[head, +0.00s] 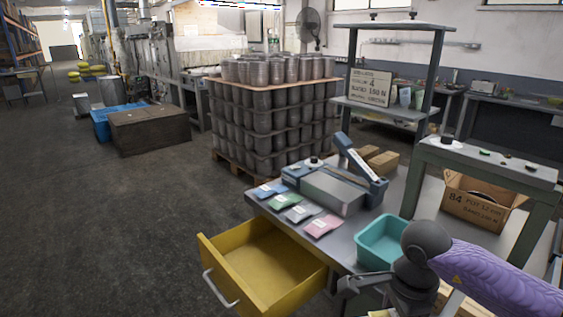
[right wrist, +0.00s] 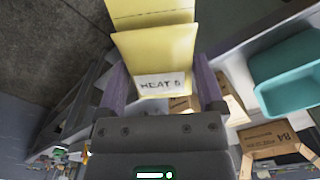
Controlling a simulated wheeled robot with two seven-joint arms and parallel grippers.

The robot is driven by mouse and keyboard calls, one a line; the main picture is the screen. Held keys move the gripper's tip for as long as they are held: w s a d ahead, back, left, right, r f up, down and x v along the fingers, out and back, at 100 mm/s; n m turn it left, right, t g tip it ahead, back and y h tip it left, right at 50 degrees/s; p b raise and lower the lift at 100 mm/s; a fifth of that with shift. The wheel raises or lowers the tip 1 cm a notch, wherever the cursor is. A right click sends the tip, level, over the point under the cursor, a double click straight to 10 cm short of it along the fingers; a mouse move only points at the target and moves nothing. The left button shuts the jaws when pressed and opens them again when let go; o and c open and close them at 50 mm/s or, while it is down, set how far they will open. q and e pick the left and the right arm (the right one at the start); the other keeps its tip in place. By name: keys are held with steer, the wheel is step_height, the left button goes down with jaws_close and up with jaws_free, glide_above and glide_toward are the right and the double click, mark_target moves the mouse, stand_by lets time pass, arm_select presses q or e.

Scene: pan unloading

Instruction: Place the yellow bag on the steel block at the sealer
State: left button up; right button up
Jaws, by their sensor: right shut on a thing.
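The yellow bag (right wrist: 157,55) is between the fingers of my right gripper (right wrist: 160,82), which is shut on it. Its white label reads "HEAT 5". In the head view only a sliver of yellow (head: 379,313) shows below my right gripper (head: 365,290), at the bottom edge. The steel block (head: 328,190) is a grey box beside the blue sealer (head: 362,172), whose arm is raised. The block's top looks bare. My right gripper is in front of the bench, well apart from the block. My left gripper is not in view.
A teal bin (head: 372,252) sits on the bench to the right. A cardboard box (head: 470,210) is farther right.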

steer(key=a+n, duration=0.1)
steer(key=n, duration=0.1)
steer(key=s+a+r+n, duration=0.1)
steer(key=n, duration=0.1)
steer(key=a+n+b, duration=0.1)
steer(key=n, duration=0.2)
steer(key=shift+s+a+r, duration=0.2)
steer(key=shift+a+r, duration=0.15)
steer(key=shift+a, duration=0.05)
steer(key=s+a+n, duration=0.1)
steer(key=n, duration=0.2)
steer(key=s+a+r+n, duration=0.1)
steer(key=n, duration=0.2)
steer(key=s+a+r+n, duration=0.1)
steer(key=n, duration=0.3)
steer(key=shift+s+a+b, duration=0.2)
steer(key=shift+b, duration=0.2)
